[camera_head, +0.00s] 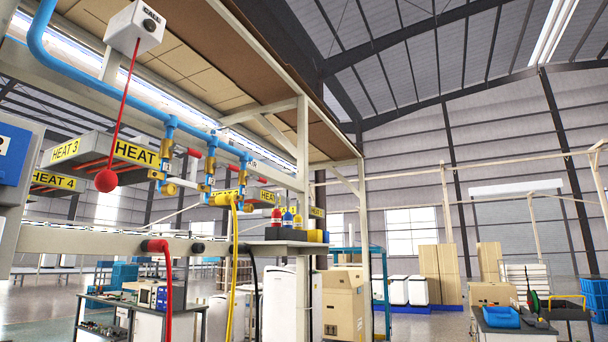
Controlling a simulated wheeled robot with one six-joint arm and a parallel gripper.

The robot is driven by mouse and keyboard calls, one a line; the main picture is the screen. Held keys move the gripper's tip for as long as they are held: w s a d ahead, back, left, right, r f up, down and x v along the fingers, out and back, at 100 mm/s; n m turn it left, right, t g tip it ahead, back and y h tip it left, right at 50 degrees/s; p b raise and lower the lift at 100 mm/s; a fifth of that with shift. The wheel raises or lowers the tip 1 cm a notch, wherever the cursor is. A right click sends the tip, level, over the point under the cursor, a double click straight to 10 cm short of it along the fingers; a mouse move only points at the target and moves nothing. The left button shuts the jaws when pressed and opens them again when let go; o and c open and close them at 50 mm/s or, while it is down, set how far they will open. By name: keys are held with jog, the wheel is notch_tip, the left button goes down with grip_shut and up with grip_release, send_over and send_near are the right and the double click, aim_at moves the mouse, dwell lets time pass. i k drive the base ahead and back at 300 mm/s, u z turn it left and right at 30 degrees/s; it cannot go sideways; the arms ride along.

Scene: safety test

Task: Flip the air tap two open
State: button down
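A blue air pipe (85,80) runs along the frame at upper left and feeds several blue drops with brass fittings. The left drop (168,140) hangs nearest. The middle drop (211,155) has a small pale tag and looks like air tap two, but the tag is too small to read surely. A third drop (243,180) is to its right, with a yellow hose near it. Small red parts, possibly tap handles, show beside the drops. I cannot tell which taps are open. My gripper is not in view.
A red ball (105,180) hangs on a red cord in front, left of the taps. Yellow HEAT signs (137,153) hang behind. A red pipe (167,290) and the yellow hose (234,270) stand below. A cluttered bench (120,303) is at lower left.

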aim_at(229, 166)
jog(key=z, duration=0.05)
jog(key=k, duration=0.15)
jog(key=z, duration=0.45)
jog(key=i, duration=1.7)
jog(key=u, duration=1.3)
jog(key=i, duration=0.65)
jog(key=u, duration=0.75)
